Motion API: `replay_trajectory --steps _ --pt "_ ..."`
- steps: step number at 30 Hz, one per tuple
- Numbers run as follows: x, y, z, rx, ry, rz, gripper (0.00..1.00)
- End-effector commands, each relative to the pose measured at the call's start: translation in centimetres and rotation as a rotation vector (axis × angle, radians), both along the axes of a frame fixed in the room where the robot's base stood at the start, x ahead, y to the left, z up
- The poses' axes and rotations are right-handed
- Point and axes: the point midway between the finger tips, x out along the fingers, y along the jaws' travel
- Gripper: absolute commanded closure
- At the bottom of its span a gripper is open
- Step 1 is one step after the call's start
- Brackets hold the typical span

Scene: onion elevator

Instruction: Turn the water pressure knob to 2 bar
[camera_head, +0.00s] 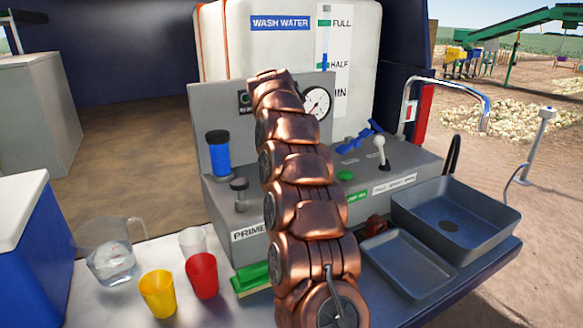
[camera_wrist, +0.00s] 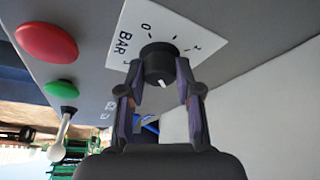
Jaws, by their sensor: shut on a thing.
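The black water pressure knob (camera_wrist: 158,58) sits on a white dial plate (camera_wrist: 192,28) marked "BAR" and "0" in the wrist view. Other dial marks are small or covered, so I cannot read the setting. A white pointer mark shows on the knob's lower edge in the picture. My gripper (camera_wrist: 160,72) has one finger on each side of the knob and is shut on it. In the head view my copper arm hides the knob and gripper. A round pressure gauge (camera_head: 317,103) shows right of the arm; its reading is too small to tell.
In the wrist view, a red button (camera_wrist: 47,42), a green button (camera_wrist: 62,88) and a white-knobbed lever (camera_wrist: 60,146) lie left of the knob. In the head view, a wash water tank (camera_head: 275,50) stands behind the panel, with a sink (camera_head: 490,205) at right.

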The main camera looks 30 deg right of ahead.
Motion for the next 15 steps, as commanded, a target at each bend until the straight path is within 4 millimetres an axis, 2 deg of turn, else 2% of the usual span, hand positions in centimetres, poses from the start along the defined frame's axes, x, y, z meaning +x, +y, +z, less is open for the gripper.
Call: replay_trajectory --steps 13,14,15 --pt "0.07 0.02 0.10 -0.001 -0.003 -0.004 1.00" --pt "0.07 0.01 0.11 -0.001 -0.003 -0.004 0.64" --pt "0.07 0.02 0.10 -0.001 -0.003 -0.005 0.60"
